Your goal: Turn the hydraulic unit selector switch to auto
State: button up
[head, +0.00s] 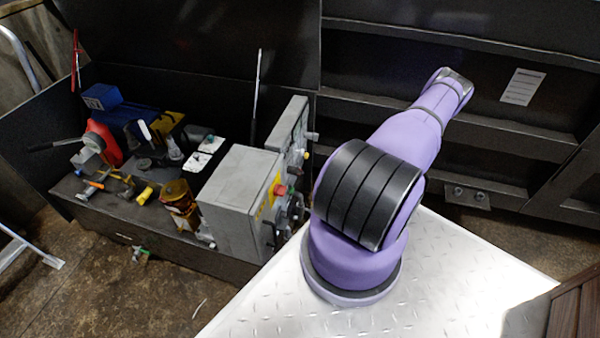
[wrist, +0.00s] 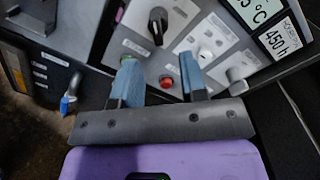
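In the wrist view, a grey control panel (wrist: 183,22) fills the upper middle. A black selector knob (wrist: 157,24) sits on it, with a small label beside it. A red button (wrist: 166,82) is lower on the panel. My gripper (wrist: 159,68) has two blue-padded fingers spread apart with nothing between them. The fingertips are below the black knob in the picture, apart from it. In the head view, the grey control box (head: 238,185) stands left of my purple arm; my gripper is hidden there. I cannot read the knob's setting.
Displays reading °C and 450 h (wrist: 274,38) are at the panel's upper right. A light grey knob (wrist: 242,80) and a white switch (wrist: 206,55) are on the right. In the head view, a blue motor unit (head: 108,103) and a red part (head: 104,140) are at left.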

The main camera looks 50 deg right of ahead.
aim_at(303, 172)
jog(key=shift+m+h, duration=0.3)
jog(key=shift+h, duration=0.1)
jog(key=x, duration=1)
jog(key=shift+w+a+f, duration=0.15)
jog(key=shift+w+f, duration=0.05)
jog(key=shift+f, duration=0.1)
jog(key=c, duration=0.6)
jog(key=shift+o, duration=0.2)
